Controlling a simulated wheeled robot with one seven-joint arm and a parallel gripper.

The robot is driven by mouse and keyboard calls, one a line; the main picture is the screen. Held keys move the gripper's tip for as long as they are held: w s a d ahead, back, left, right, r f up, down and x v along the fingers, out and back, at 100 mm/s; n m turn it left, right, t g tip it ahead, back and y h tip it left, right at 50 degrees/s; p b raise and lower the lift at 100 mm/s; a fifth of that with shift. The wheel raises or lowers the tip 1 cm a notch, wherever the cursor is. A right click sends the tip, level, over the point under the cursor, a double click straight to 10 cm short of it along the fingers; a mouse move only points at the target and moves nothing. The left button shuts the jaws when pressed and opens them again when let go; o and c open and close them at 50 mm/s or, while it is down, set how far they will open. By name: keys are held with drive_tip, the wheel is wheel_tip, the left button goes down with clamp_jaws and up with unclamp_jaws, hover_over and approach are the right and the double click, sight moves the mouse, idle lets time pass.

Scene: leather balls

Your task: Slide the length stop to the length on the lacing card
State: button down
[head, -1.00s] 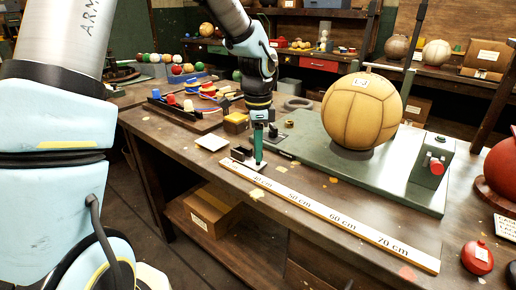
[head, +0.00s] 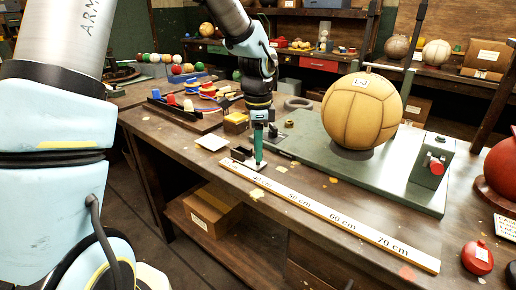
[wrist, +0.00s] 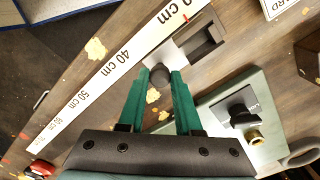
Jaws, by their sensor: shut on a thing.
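The length stop (wrist: 201,42) sits at the ruler's low end, a metal piece with a dark slotted block and a round dark knob (wrist: 160,75). My gripper (wrist: 160,80) is shut on this knob, its green fingers either side. In the head view my gripper (head: 258,165) points straight down at the ruler's far left end. The white ruler (head: 335,218) runs along the bench front, marked up to 70 cm. The stop's exact reading is unclear.
A green board (head: 400,185) with a large tan ball (head: 362,110) stands behind the ruler. A red-buttoned box (head: 432,162) is on its right. A red round object (head: 477,257) lies near the ruler's right end. The ruler's right length is clear.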

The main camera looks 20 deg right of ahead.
drive_tip(key=shift+s, duration=0.1)
drive_tip(key=s+d, duration=0.5)
drive_tip(key=s, duration=0.5)
drive_tip(key=s+d+b, duration=0.1)
drive_tip(key=s+d, duration=0.5)
drive_tip(key=s, duration=0.3)
drive_tip(key=s+d+b, duration=0.1)
drive_tip(key=s+d, duration=0.4)
drive_tip(key=s, duration=0.5)
drive_tip(key=shift+s+d, duration=0.2)
drive_tip(key=shift+s, duration=0.1)
drive_tip(key=c, duration=0.6)
unclamp_jaws()
drive_tip(key=shift+w+r, duration=0.1)
wheel_tip(320, 180, up, 11)
drive_tip(key=b, duration=0.1)
drive_tip(key=shift+f, duration=0.2)
drive_tip(key=shift+w, duration=0.1)
